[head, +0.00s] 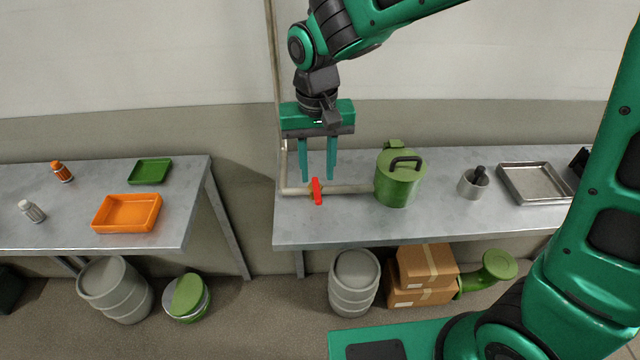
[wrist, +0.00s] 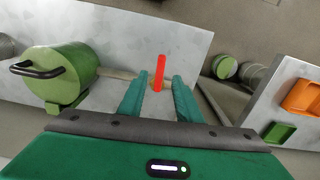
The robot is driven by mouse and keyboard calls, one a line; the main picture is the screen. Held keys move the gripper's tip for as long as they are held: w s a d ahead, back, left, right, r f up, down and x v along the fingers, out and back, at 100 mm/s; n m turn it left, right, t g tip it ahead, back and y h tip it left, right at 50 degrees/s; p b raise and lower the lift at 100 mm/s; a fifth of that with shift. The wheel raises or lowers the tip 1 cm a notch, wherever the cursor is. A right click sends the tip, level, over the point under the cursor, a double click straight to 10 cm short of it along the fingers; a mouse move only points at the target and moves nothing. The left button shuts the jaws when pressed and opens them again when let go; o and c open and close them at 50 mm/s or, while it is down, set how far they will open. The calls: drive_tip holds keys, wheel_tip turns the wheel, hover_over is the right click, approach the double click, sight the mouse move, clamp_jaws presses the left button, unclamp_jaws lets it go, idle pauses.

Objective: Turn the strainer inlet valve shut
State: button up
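The strainer inlet valve has a red lever handle (head: 317,191) on a brass body, set in a beige pipe (head: 348,189) above the right table. The pipe runs to the green strainer pot (head: 398,180), which has a black handle on its lid. In the wrist view the red handle (wrist: 159,72) stands across the pipe, between and beyond my fingertips. My gripper (head: 318,178) points down over the valve with its two fingers apart. In the wrist view the gripper (wrist: 158,82) is open and empty. I cannot tell whether a finger touches the handle.
The right metal table (head: 330,231) also holds a grey mortar (head: 473,184) and a steel tray (head: 536,183). A vertical pipe (head: 275,80) rises behind my gripper. The left table (head: 70,220) holds an orange tray (head: 127,213), a green tray (head: 150,171) and small bottles. A gap separates the tables.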

sight(318, 192)
drive_tip(key=shift+f, duration=2.7)
drive_tip(key=shift+c, duration=0.3)
clamp_jaws()
